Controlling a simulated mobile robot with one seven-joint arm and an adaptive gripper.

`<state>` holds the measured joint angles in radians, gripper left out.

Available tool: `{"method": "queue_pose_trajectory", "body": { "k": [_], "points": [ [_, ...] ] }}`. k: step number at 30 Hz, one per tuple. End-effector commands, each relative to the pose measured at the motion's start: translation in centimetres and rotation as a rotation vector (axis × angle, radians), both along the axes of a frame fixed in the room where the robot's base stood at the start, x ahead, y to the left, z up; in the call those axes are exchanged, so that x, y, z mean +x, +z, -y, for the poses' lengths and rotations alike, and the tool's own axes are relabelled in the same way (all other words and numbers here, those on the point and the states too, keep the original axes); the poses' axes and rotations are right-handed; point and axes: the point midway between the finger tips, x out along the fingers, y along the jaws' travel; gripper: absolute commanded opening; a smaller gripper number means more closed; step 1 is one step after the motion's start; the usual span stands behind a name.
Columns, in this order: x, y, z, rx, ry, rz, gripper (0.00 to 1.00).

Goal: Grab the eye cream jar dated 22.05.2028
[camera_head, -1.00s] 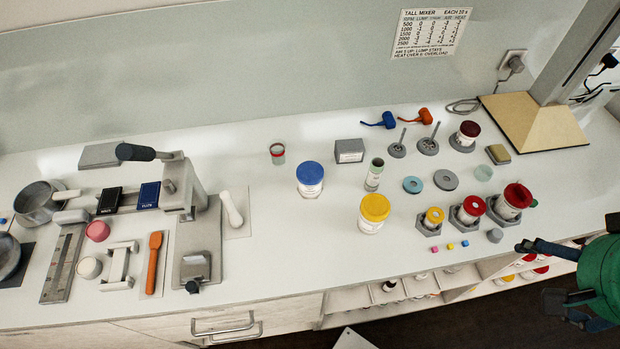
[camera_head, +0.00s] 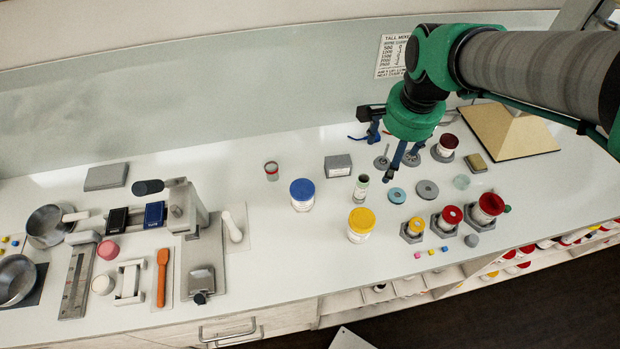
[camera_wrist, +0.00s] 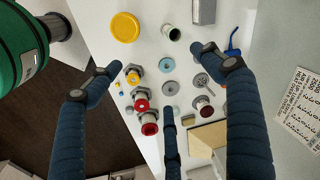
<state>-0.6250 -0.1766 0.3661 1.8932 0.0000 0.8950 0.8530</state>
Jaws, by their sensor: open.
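No date is readable on any jar, so I cannot tell which is the eye cream jar. A blue-lidded jar (camera_head: 303,190) and a yellow-lidded jar (camera_head: 362,221) stand upright mid-counter. A small yellow-lidded jar (camera_head: 416,225) and two red-lidded jars (camera_head: 451,215) (camera_head: 490,204) sit in grey holders at right. A dark-red-lidded jar (camera_head: 448,142) stands behind them. My gripper (camera_head: 393,160) is open and empty above the right part of the counter. In the wrist view its fingers (camera_wrist: 172,88) spread above the jars, touching none.
A grey box (camera_head: 338,166), an open-topped tube (camera_head: 361,188) and flat discs (camera_head: 427,190) lie among the jars. A tan-based stand (camera_head: 510,130) is at the back right. A press and pans (camera_head: 45,226) fill the left.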

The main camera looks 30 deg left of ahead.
Motion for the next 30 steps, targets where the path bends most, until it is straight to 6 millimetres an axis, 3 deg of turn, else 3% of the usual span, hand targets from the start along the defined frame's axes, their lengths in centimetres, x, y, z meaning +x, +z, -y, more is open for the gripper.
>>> {"method": "queue_pose_trajectory", "body": {
  "k": [1, 9, 15, 21, 30],
  "points": [
    [-0.2, -0.5, -2.3, -0.008, -0.001, -0.019, 0.80],
    [-2.6, -4.9, -12.9, -0.045, -0.058, -0.095, 0.80],
    [-5.1, -8.0, -18.3, -0.075, -0.094, -0.127, 0.80],
    [-6.3, -9.5, -20.4, -0.088, -0.113, -0.137, 0.80],
    [-6.4, -9.6, -20.5, -0.089, -0.115, -0.139, 0.80]
  ]
}}
